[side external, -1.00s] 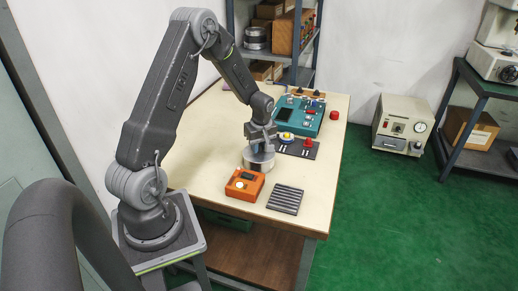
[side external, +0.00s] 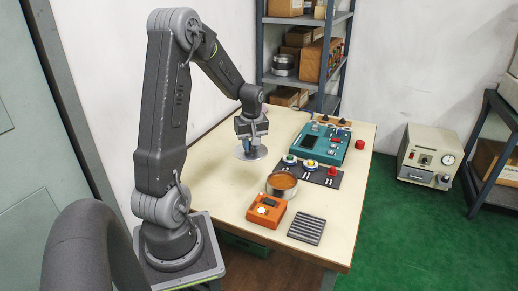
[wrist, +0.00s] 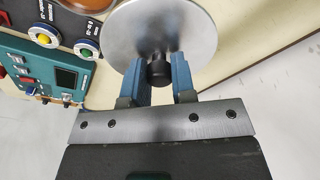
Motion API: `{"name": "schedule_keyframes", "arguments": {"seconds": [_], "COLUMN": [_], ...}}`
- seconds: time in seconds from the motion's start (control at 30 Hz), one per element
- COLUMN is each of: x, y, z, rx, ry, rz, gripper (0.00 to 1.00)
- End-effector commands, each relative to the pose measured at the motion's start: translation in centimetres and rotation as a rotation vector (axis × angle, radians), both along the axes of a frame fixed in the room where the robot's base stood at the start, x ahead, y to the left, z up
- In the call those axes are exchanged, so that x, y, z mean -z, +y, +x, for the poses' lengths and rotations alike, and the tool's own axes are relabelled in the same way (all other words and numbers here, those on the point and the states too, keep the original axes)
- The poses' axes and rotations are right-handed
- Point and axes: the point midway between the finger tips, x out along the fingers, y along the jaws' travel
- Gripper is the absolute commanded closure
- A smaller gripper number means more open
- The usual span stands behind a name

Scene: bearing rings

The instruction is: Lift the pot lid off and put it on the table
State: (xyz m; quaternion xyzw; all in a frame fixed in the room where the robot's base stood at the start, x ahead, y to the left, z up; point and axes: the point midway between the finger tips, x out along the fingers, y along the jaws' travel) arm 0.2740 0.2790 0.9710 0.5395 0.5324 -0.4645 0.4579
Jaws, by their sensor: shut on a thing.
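The pot (side external: 282,188) is a metal cylinder standing uncovered on the table, with orange-brown contents showing. The lid (side external: 251,154) is a flat silver disc with a black knob (wrist: 159,72). My gripper (side external: 251,134) is shut on the knob, one blue-tipped finger on each side, as the wrist view (wrist: 158,80) shows. The lid is held level, behind and left of the pot and clear of it. I cannot tell whether its underside touches the table. The pot's edge shows at the top left of the wrist view (wrist: 88,4).
The wooden table (side external: 215,185) is bare around the lid and to its left. A dark panel with coloured buttons (side external: 311,166) and a teal control box (side external: 327,143) stand right of the lid. An orange meter (side external: 266,211) and a grey ribbed block (side external: 306,229) lie near the front.

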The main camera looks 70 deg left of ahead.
Motion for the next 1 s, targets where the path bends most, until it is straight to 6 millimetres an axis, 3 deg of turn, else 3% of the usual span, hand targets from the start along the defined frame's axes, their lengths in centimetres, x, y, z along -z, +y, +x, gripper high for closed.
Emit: {"name": "schedule_keyframes", "arguments": {"seconds": [0.17,0.3,0.5,0.7,1.0], "x": [1.2,3.2,5.9,7.6,8.9], "y": [-1.7,-4.8,-10.1,-14.0,-15.1], "z": [4.4,9.7,15.8,18.8,19.6], "rx": [0.109,0.235,0.392,0.485,0.511], "ry": [0.001,0.001,0.001,-0.001,-0.001], "rz": [-0.002,-0.002,-0.001,0.0,0.0], "gripper": [1.0,1.0,1.0,1.0,1.0]}}
